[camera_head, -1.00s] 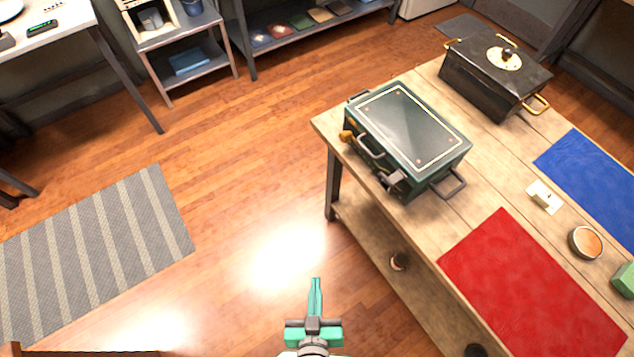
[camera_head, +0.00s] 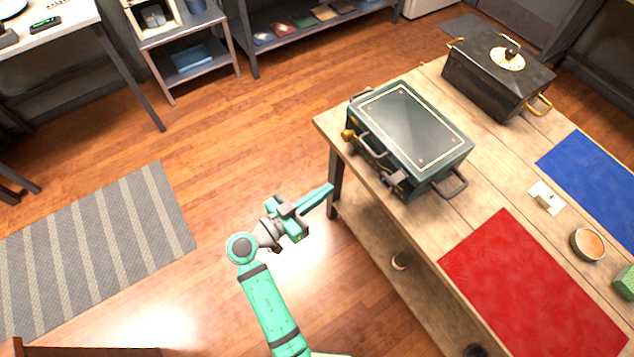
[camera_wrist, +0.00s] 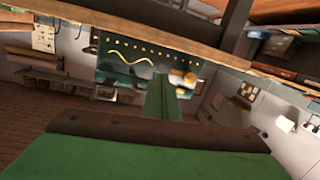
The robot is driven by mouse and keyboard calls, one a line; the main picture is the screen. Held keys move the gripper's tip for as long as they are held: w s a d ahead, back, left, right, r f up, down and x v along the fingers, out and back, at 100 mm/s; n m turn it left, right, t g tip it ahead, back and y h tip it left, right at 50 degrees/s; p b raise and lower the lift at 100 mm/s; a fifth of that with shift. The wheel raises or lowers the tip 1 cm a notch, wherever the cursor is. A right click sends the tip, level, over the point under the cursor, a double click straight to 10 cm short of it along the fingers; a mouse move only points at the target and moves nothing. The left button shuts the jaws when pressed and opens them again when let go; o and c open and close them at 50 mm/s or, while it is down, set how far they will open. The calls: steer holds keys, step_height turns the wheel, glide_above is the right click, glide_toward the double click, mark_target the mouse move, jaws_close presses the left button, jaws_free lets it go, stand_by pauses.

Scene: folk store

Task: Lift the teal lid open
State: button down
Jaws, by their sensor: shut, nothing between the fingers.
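The fingers also show in the wrist view (camera_wrist: 168,95), against a dark panel with gold marks that I cannot identify.
The wooden table (camera_head: 480,217) also holds a black lidded pot (camera_head: 485,80), a red mat (camera_head: 530,285), a blue mat (camera_head: 600,180) and a small bowl (camera_head: 587,244). A lower shelf (camera_head: 365,228) lies under the tabletop. Open floor lies left of the table.

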step_height(320, 180, up, 4)
steer(key=a+m+h, duration=0.2)
steer(key=m, duration=0.1)
steer(key=g, duration=0.1)
glide_toward(367, 148)
steer(key=shift+w+d+f, duration=0.65)
steer(key=shift+d+f, duration=0.2)
steer(key=shift+f, duration=0.15)
steer(key=shift+w+d+f, duration=0.7)
steer(key=shift+d+f, duration=0.15)
steer(key=shift+f, duration=0.15)
steer(key=shift+x, duration=3.1)
steer(key=shift+s+a, duration=0.2)
steer(key=shift+a, duration=0.05)
steer(key=shift+r, duration=0.15)
stand_by(0.5)
steer(key=shift+r, duration=1.25)
